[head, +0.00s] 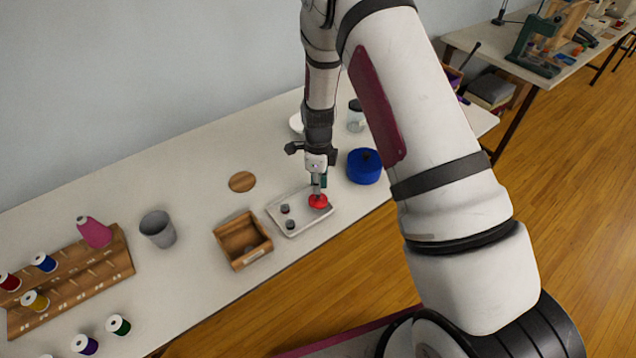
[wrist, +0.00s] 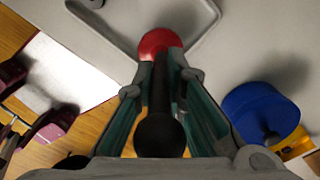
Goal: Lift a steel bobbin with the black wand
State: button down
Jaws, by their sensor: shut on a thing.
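My gripper (head: 319,184) points down over the right part of a pale tray (head: 300,229). In the wrist view, its fingers (wrist: 160,100) are shut on the black wand (wrist: 159,95), which has a round dark end near the camera and a red round head (wrist: 161,41) at the far end. In the head view the red head (head: 318,201) is at the tray's right side. Small bobbins, one (head: 285,209) and another (head: 290,224), sit in the tray's left part. Whether a bobbin is under the red head is hidden.
A wooden box (head: 243,240) stands left of the tray, with a grey cup (head: 158,229) farther left. A blue round container (head: 364,166) is close on the right, with a glass jar (head: 356,117) behind it. A thread rack (head: 70,283) is at far left.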

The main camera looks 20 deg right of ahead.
jog(key=shift+r, duration=0.1)
jog(key=shift+r+p, duration=0.75)
jog(key=shift+r, duration=2.7)
